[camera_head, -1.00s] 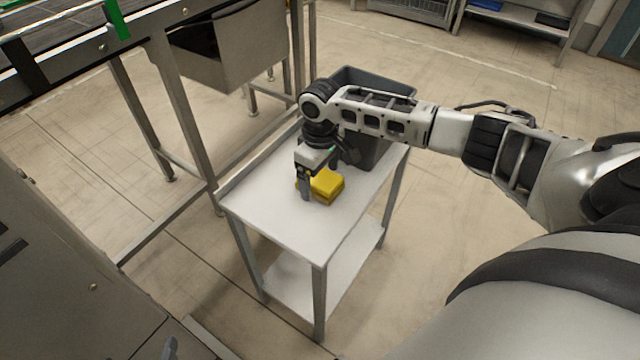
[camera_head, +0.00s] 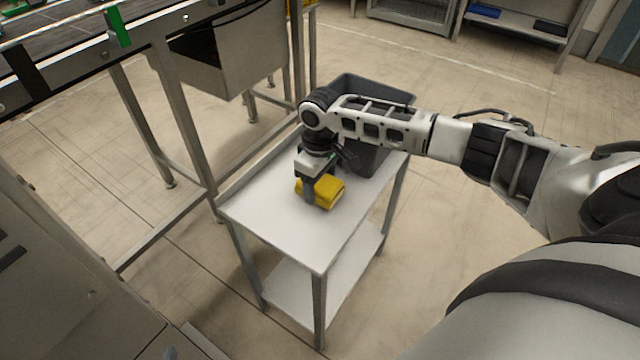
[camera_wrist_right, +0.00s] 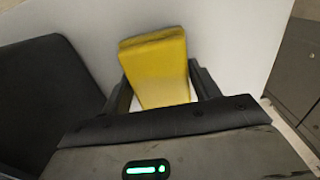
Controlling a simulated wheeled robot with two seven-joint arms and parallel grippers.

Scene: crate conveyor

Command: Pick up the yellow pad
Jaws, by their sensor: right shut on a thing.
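The yellow pad (camera_head: 328,191) is a small thick block at the top of the white table, beside a grey bin. My right gripper (camera_head: 314,194) reaches down over it, with a finger in front of the pad's near side. In the right wrist view the yellow pad (camera_wrist_right: 158,70) sits between the two dark fingers of my right gripper (camera_wrist_right: 165,88), which are shut on it. I cannot tell whether the pad is clear of the tabletop. My left gripper is not in view.
The grey bin (camera_head: 372,88) stands on the white table (camera_head: 270,215) behind my right wrist. A conveyor frame (camera_head: 185,130) with a metal box (camera_head: 235,60) is at the left. The table's front left part is clear.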

